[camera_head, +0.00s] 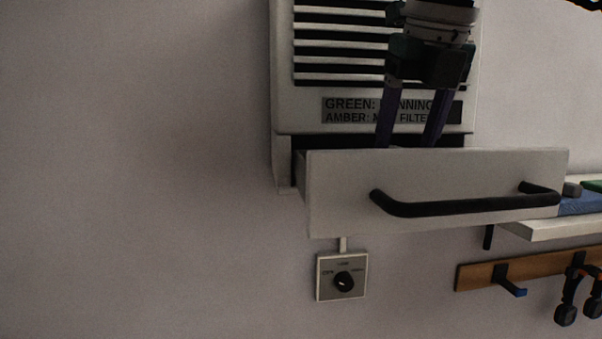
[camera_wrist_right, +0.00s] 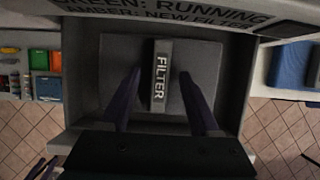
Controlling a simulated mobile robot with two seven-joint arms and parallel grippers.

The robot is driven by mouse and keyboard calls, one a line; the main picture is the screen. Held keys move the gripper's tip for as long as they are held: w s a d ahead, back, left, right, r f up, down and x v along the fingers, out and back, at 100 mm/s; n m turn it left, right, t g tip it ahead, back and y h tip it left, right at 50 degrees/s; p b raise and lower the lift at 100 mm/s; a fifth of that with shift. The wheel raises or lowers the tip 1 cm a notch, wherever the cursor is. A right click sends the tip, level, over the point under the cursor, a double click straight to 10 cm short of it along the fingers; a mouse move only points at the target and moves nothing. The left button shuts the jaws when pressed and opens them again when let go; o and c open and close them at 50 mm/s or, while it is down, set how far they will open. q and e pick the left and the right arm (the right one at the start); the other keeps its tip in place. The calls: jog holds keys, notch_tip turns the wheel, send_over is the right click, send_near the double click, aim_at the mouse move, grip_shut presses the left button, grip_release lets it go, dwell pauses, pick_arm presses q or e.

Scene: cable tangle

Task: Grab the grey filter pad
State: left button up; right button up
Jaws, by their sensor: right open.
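The grey filter pad (camera_wrist_right: 206,62) lies flat in the open drawer, seen in the right wrist view. A raised light strip (camera_wrist_right: 161,75) marked FILTER stands up along its middle. My right gripper (camera_wrist_right: 160,72) is open, with one purple finger on each side of the strip and visible gaps to it. In the head view the right gripper (camera_head: 409,140) reaches down into the drawer (camera_head: 335,195); its fingertips and the pad are hidden behind the drawer front. My left gripper cannot be made out in either view.
The louvred wall unit (camera_head: 283,80) rises behind the drawer. A black bar handle (camera_head: 450,208) juts from the drawer front. A dial box (camera_head: 342,278) is below. At right are a shelf (camera_head: 550,228) and a wooden hook rail (camera_head: 480,277). Wall space at left is clear.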

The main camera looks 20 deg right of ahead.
jog(key=shift+f, duration=0.2)
dwell(0.4)
grip_shut()
dwell(0.3)
